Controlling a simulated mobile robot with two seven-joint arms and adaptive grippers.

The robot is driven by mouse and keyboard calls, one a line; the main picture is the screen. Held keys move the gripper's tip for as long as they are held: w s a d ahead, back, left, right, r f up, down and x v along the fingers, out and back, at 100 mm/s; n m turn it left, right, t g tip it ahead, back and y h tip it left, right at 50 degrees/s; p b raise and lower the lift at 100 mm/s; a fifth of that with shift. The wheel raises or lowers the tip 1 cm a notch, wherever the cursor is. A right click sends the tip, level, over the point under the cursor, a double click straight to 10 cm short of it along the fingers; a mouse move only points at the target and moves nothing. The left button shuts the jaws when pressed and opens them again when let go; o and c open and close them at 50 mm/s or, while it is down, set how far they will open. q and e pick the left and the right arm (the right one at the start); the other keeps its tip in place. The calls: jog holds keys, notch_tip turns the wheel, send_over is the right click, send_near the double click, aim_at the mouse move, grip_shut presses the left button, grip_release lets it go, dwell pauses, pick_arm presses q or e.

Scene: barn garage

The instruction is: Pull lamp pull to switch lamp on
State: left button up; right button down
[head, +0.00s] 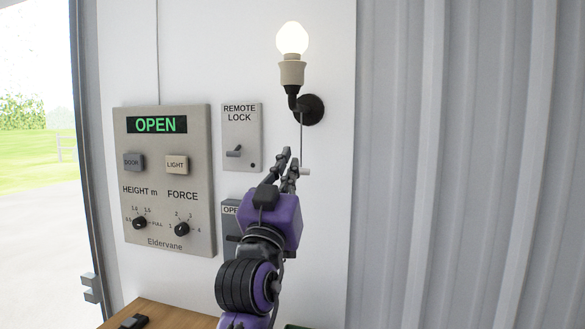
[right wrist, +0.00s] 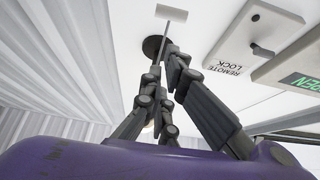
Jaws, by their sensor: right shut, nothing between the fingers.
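The lamp (head: 292,74) is on the white wall panel, with a round bulb that glows bright white above a beige socket and a dark bracket. A thin cord hangs from the bracket to the small pale lamp pull (head: 305,171). My right gripper (head: 289,160) is shut and empty, its fingertips just left of the cord and close to the pull; I cannot tell whether they touch. In the right wrist view the pull (right wrist: 174,14) lies beyond the fingertips (right wrist: 172,62), and the dark wall mount shows behind the cord. My left gripper is not in view.
A control panel (head: 195,215) reading OPEN, with buttons and knobs, is on the wall at the left. A remote lock switch plate (head: 242,137) sits between it and the lamp. A wooden bench top (head: 165,315) is below. Corrugated wall (head: 480,150) fills the right.

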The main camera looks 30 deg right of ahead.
pick_arm(q)
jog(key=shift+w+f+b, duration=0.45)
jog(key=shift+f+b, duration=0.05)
jog(key=shift+b, duration=0.3)
pick_arm(e)
jog(key=v, duration=0.5)
jog(key=shift+s+d+f, duration=0.15)
jog(key=shift+s+f, duration=0.05)
jog(key=shift+f, duration=0.2)
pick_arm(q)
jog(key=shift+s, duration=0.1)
